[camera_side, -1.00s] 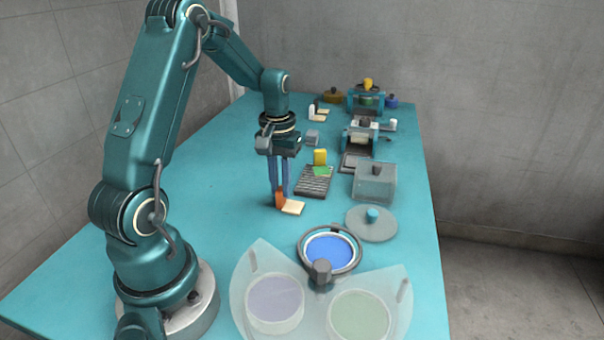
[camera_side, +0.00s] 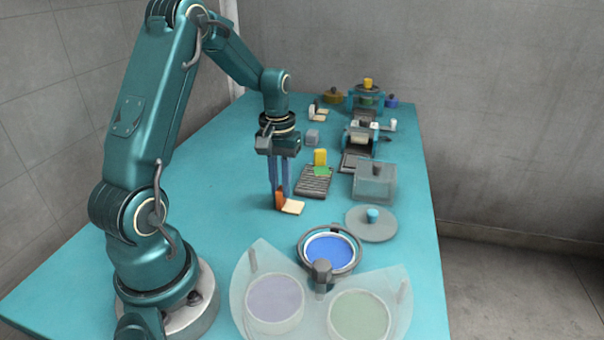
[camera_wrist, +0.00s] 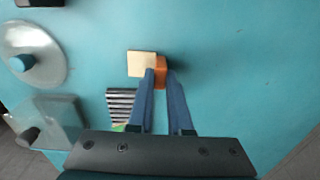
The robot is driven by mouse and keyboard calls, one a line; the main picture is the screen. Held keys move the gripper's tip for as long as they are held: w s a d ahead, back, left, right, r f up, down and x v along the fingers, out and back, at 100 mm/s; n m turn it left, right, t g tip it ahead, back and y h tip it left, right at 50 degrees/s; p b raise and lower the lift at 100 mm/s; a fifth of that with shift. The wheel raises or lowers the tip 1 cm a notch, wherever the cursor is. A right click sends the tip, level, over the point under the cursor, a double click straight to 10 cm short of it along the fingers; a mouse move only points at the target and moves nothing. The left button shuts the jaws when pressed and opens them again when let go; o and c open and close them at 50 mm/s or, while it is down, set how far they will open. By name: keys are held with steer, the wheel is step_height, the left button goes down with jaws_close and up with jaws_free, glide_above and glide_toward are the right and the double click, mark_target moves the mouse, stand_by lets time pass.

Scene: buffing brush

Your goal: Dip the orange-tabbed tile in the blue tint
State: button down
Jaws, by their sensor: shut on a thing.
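The orange-tabbed tile (camera_side: 292,207) is a cream square with an upright orange tab (camera_side: 280,200). It is at or just above the teal table, left of the ribbed rack. My gripper (camera_side: 280,192) points straight down with its blue fingers shut on the orange tab. In the wrist view the cream tile (camera_wrist: 141,64) sticks out beside the fingertips (camera_wrist: 160,75). The blue tint (camera_side: 331,252) lies in a round, dark-rimmed dish nearer the side camera. The dish is uncovered at the top.
Two translucent lidded pots, lilac (camera_side: 275,303) and green (camera_side: 360,315), flank the front of the blue dish. A round lid with a blue knob (camera_side: 371,222) lies behind it. A ribbed rack (camera_side: 314,181) holds a yellow-tabbed green tile.

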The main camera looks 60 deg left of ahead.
mark_target(280, 190)
steer(key=shift+r, duration=3)
steer(key=shift+s+d, duration=0.15)
steer(key=shift+s, duration=0.05)
steer(key=s+d+m, duration=0.1)
steer(key=d+m, duration=0.3)
steer(key=d, duration=1.3)
steer(key=shift+r+m, duration=0.25)
steer(key=shift+m, duration=0.05)
steer(key=shift+f, duration=0.2)
steer(key=shift+f, duration=1.4)
steer(key=shift+f, duration=0.3)
